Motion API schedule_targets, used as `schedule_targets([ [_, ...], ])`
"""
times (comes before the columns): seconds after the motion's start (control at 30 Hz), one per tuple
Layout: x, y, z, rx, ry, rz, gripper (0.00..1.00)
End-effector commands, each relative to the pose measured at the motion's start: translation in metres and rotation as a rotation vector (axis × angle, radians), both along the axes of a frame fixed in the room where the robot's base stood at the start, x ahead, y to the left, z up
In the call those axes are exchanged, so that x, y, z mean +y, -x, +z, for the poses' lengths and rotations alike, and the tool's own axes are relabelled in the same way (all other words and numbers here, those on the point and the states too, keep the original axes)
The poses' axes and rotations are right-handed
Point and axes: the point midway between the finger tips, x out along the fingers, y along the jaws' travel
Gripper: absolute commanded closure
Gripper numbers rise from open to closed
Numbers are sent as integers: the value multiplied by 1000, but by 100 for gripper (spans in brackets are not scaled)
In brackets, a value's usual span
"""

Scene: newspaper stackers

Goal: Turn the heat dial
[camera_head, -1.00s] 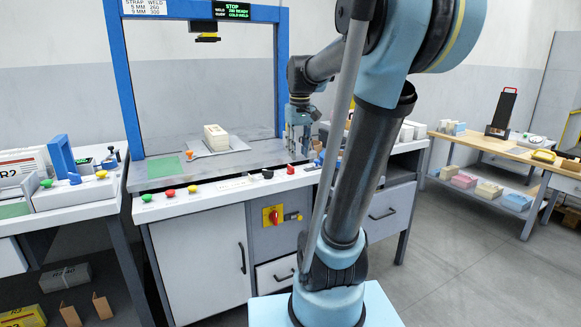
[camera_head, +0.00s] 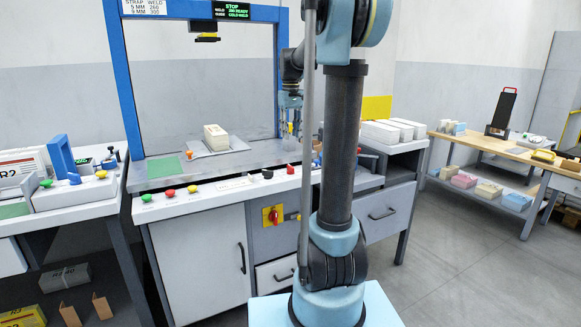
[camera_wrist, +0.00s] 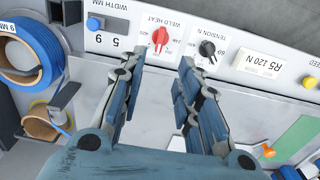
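The heat dial is a red knob (camera_wrist: 160,38) on the white panel under the printed words WELD HEAT, upside down in the wrist view. In the head view the red dial (camera_head: 291,169) sits on the front ledge of the blue-framed machine. My gripper (camera_wrist: 158,66) is open and empty. Its two blue fingers are spread, and their tips lie just below the red dial in the wrist view, with the dial between their lines. Contact with the panel cannot be told. In the head view my gripper (camera_head: 290,120) is small and partly blurred into the background above the table.
A black TENSION dial (camera_wrist: 207,47) sits right beside the red one. A blue button (camera_wrist: 94,23) and a blue strap coil (camera_wrist: 27,50) are at left in the wrist view. A paper stack (camera_head: 215,138) stands on the machine table (camera_head: 165,183). A side bench (camera_head: 480,146) is at right.

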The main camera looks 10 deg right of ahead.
Motion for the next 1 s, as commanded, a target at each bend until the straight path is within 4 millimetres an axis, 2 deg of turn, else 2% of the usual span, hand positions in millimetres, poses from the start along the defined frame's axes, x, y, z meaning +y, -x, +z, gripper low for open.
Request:
schedule_targets([
  [0.6,0,0,-105,0,0,0,69],
  [0.8,0,0,-128,0,0,0,69],
  [1.0,0,1,-138,0,0,0,69],
])
